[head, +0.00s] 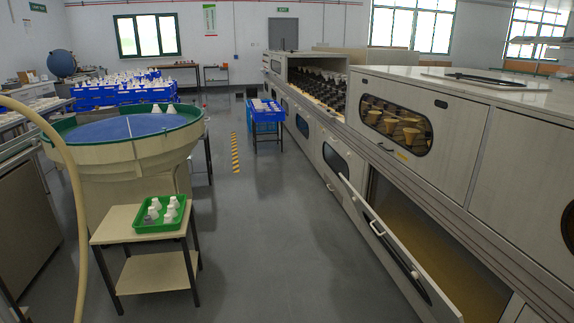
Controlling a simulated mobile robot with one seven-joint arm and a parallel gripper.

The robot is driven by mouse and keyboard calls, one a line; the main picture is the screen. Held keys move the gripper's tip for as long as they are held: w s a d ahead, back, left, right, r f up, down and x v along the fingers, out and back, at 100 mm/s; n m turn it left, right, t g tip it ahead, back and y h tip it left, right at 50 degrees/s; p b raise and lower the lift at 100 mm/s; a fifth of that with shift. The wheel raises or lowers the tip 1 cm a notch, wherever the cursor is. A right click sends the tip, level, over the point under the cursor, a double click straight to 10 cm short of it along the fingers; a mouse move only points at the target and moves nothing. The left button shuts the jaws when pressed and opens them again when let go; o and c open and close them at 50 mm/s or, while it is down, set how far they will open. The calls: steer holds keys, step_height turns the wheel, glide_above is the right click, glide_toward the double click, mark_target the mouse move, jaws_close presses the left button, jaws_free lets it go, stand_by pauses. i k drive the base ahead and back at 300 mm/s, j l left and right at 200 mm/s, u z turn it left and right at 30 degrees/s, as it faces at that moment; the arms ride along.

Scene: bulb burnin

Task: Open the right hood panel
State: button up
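A long cream machine runs along the right side. A closed upper hood panel (450,155) has a rounded window showing several yellowish cones inside. Another upper panel (525,165) stands closed to its right, cut off by the frame edge. A lower panel (378,240) with a white handle is swung out from the machine, leaving a dark opening (425,235) with a tan floor. Farther along, an open section (320,85) shows rows of dark holders. I cannot tell which panel is the named right hood panel. My gripper is not in view.
The grey floor aisle (260,230) is clear in the middle. The open lower panel juts into it. At left are a round bowl feeder (125,140), a small stand with a green tray (160,215) and a beige hose (70,170). A blue-crate cart (266,115) stands farther back.

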mark_target(457, 126)
steer(key=i+z, duration=0.15)
steer(key=i, duration=1.1)
steer(key=i+z, duration=0.3)
steer(key=i, duration=0.25)
steer(key=i+j+z, duration=0.25)
steer(key=i, duration=0.25)
steer(key=i+l+z, duration=0.1)
steer(key=i+z, duration=0.7)
steer(key=k, duration=0.05)
